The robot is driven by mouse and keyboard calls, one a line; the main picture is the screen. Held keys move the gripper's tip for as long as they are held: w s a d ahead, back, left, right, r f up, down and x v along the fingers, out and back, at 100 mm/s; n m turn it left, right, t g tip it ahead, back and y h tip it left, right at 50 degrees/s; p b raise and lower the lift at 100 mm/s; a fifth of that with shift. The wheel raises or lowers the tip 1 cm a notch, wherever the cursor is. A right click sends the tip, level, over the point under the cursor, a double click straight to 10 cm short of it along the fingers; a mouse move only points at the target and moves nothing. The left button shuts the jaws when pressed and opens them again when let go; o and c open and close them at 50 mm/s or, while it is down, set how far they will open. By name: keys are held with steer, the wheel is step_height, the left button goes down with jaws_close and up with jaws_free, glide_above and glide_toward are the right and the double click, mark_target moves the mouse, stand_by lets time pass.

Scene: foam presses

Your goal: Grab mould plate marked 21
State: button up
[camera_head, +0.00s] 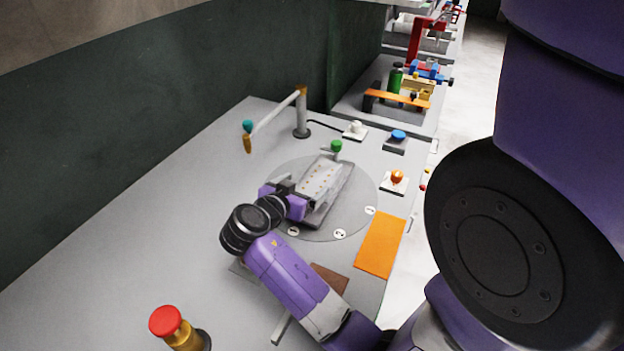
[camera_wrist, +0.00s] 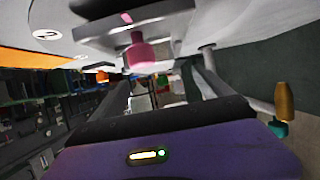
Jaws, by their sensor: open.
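A grey mould plate (camera_head: 322,186) with a pale dotted top lies on a round grey disc (camera_head: 362,183) in the head view. A green knob (camera_head: 336,146) shows at its far end. No number 21 is readable on it. My gripper (camera_head: 286,190) is at the plate's near left side and hides part of it. In the wrist view, which looks upside down, a pink knob (camera_wrist: 142,52) hangs from a grey plate just beyond my open gripper (camera_wrist: 162,78). I cannot tell whether the knob is between the fingers. I see nothing held.
An orange pad (camera_head: 380,245) lies right of the disc. A lamp-like post (camera_head: 301,115) with a slanted arm stands behind left. A red-topped button (camera_head: 166,321) stands at the front. Blue (camera_head: 398,134) and orange (camera_head: 397,176) buttons sit right. The table's left side is clear.

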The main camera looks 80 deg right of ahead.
mark_target(319, 178)
steer(key=p+x, duration=0.1)
steer(key=x, duration=0.2)
steer(key=p+x, duration=0.1)
steer(key=x, duration=0.1)
steer(key=shift+s+d+f, duration=0.15)
steer(key=shift+s+d, duration=0.1)
steer(key=shift+s, duration=0.3)
steer(key=shift+s+d+f, duration=0.15)
steer(key=shift+d+f, duration=0.2)
steer(key=shift+d, duration=0.2)
steer(key=shift+c, duration=0.4)
steer(key=shift+r, duration=0.1)
jaws_close()
